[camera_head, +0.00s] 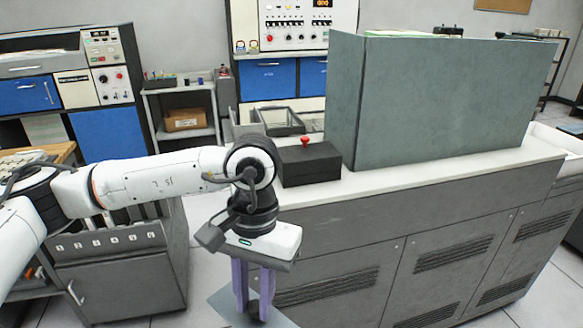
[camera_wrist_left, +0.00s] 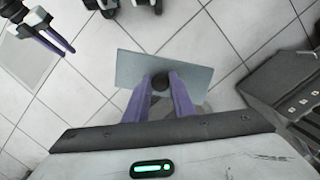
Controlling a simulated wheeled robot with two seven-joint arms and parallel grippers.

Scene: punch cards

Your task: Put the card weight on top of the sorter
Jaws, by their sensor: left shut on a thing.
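The card weight is a flat grey rectangular plate (camera_wrist_left: 130,70) with a round black knob (camera_wrist_left: 160,82). My left gripper (camera_head: 253,306) is shut on the knob, with its purple fingers on both sides, and the plate hangs over the floor in front of the long grey machine. In the head view the plate (camera_head: 222,304) is partly cut off by the bottom edge. A grey cabinet with a row of numbered labels (camera_head: 120,270), which looks like the sorter, stands at the lower left, partly behind my left arm. My right gripper (camera_wrist_left: 56,45) shows in the left wrist view, its fingers apart and empty.
The long grey machine (camera_head: 345,250) fills the right, with a white top and a tall grey box (camera_head: 440,105) on it. A black box with a red knob (camera_head: 312,165) sits at its left end. Tiled floor is clear between machine and cabinet.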

